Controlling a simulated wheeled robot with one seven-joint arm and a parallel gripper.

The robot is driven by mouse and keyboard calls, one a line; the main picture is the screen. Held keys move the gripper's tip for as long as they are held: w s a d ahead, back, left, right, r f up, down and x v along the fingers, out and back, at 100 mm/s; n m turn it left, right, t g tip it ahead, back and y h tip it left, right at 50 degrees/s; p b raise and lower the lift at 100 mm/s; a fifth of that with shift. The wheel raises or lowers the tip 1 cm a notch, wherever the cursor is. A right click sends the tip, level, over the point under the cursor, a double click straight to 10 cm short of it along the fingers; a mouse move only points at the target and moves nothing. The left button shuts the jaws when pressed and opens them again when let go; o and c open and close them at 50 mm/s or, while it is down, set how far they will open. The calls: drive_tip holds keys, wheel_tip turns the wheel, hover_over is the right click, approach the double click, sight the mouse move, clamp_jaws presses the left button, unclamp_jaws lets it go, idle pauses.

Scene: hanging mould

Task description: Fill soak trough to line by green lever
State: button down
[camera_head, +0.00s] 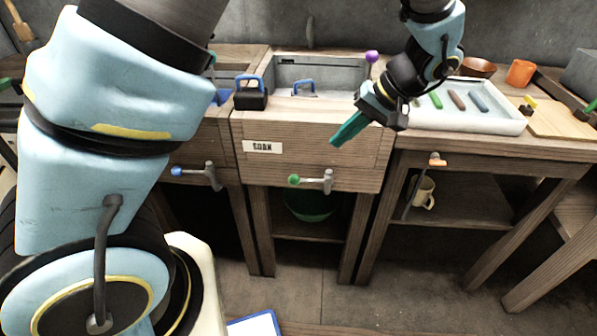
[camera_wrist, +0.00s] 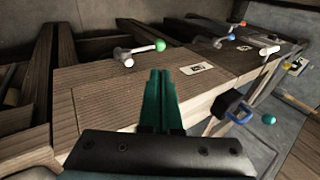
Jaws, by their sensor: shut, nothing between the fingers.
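The soak trough (camera_head: 340,160) is a wooden-fronted basin with a label reading SOAK (camera_head: 262,147). Its grey inside (camera_head: 345,75) shows partly; I cannot make out a water level or a fill line. The green lever (camera_head: 294,180), a green knob on a metal tap, sticks out low on the trough's front. Its green knob also shows in the wrist view (camera_wrist: 160,45). My gripper (camera_head: 336,141), with teal fingers, is shut and empty. It hangs in front of the trough's upper right front, above and right of the green lever, apart from it.
A blue-knobbed tap (camera_head: 176,171) is on the neighbouring trough to the left. A black block with a blue handle (camera_head: 250,97) stands by the soak trough's rim. A purple knob (camera_head: 371,57) rises at its back right. A white tray (camera_head: 470,118) lies right. A green bowl (camera_head: 310,205) sits below.

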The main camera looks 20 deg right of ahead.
sight(297, 177)
drive_tip(key=p+x, duration=0.1)
drive_tip(key=x, duration=1.3)
